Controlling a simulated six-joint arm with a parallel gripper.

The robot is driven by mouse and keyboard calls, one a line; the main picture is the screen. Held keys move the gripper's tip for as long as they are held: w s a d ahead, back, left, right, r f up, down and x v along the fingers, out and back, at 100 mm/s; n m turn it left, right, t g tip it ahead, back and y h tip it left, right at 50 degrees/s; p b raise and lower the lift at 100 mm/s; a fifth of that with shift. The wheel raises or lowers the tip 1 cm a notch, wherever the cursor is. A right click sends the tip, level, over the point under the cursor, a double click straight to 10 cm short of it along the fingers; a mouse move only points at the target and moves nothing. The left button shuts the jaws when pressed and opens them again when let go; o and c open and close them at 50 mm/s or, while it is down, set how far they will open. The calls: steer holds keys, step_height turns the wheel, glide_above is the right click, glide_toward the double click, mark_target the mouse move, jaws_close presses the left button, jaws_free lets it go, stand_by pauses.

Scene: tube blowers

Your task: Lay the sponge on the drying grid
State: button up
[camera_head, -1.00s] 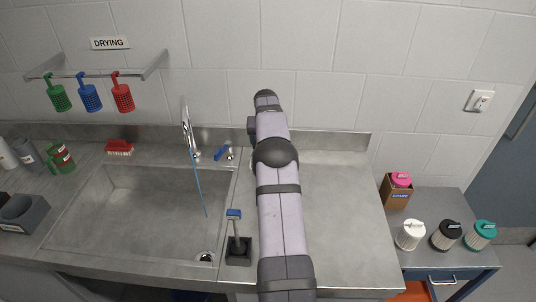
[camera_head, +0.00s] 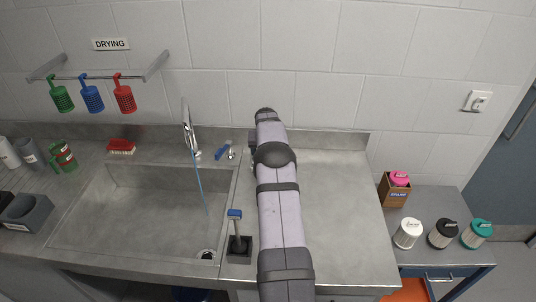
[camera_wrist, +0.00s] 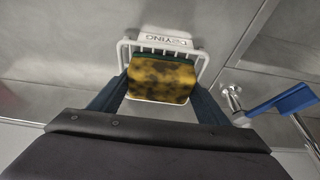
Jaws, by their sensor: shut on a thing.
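The sponge (camera_wrist: 163,76), yellow with dark blotches and a dark green edge, shows in the wrist view between the two fingers of my gripper (camera_wrist: 160,88). My gripper is shut on it. The drying grid (camera_wrist: 200,62), a white wire rack with a "DRYING" label at its far side, lies directly behind and below the sponge. Its bars show beyond the sponge's far edge and its rim at both sides. I cannot tell whether the sponge touches the bars. In the head view my own arm hides the gripper, sponge and grid.
A blue-handled tool (camera_wrist: 285,102) and a metal fitting (camera_wrist: 232,98) lie right of the grid in the wrist view. In the head view, the sink (camera_head: 140,215) with its tap (camera_head: 188,130) is to the left. The counter (camera_head: 335,220) right of my arm is clear.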

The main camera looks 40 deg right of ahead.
steer(key=shift+f, duration=0.15)
steer(key=o, duration=1)
steer(key=shift+r, duration=0.2)
steer(key=b+v, duration=0.4)
steer(key=v, duration=0.8)
